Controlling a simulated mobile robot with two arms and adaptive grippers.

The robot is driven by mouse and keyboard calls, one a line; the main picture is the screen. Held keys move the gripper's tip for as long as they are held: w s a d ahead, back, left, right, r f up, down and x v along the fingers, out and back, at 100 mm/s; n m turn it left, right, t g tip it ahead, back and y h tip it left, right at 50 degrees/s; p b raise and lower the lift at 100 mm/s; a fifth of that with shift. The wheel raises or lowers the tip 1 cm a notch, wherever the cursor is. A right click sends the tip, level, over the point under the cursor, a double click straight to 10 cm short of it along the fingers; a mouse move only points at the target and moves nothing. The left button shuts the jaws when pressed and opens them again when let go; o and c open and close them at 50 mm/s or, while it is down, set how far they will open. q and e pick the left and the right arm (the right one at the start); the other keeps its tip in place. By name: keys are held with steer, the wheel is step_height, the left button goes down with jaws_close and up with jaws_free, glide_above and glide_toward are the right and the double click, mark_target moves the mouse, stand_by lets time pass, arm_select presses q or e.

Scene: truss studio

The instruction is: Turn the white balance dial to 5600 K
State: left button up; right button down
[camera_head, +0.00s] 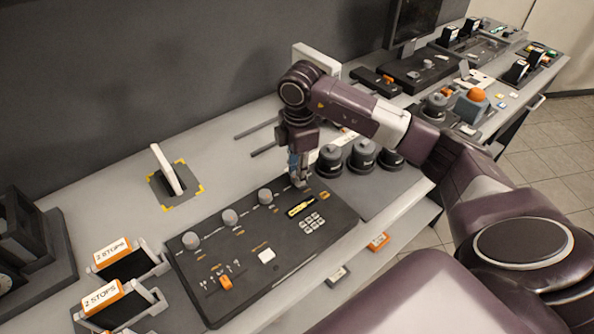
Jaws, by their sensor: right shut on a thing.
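A dark control panel (250,290) lies on the counter. A row of grey round dials runs along its back edge: a left one (190,240), a middle one (230,217) and another (265,196) farther right. My right gripper (298,181) points down at the right end of this row and is shut on a dial there, mostly hidden by the fingers. The panel's printing is too small to read, so I cannot read the dial's setting. A yellow-lit display (300,208) is just in front of the gripper. My left gripper is out of view.
Dark round canisters (363,154) stand close to the right of my gripper. A tilted white plate (167,170) stands behind the panel. Holders with orange-and-white "2 STOPS" blocks (112,253) are at the left. The panel also has an orange switch (226,283) and white keys (313,222).

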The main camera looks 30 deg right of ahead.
steer(key=shift+w+d+r, duration=0.1)
steer(key=c, duration=1.6)
jaws_free()
steer(key=r, duration=1.2)
steer(key=shift+s, duration=0.4)
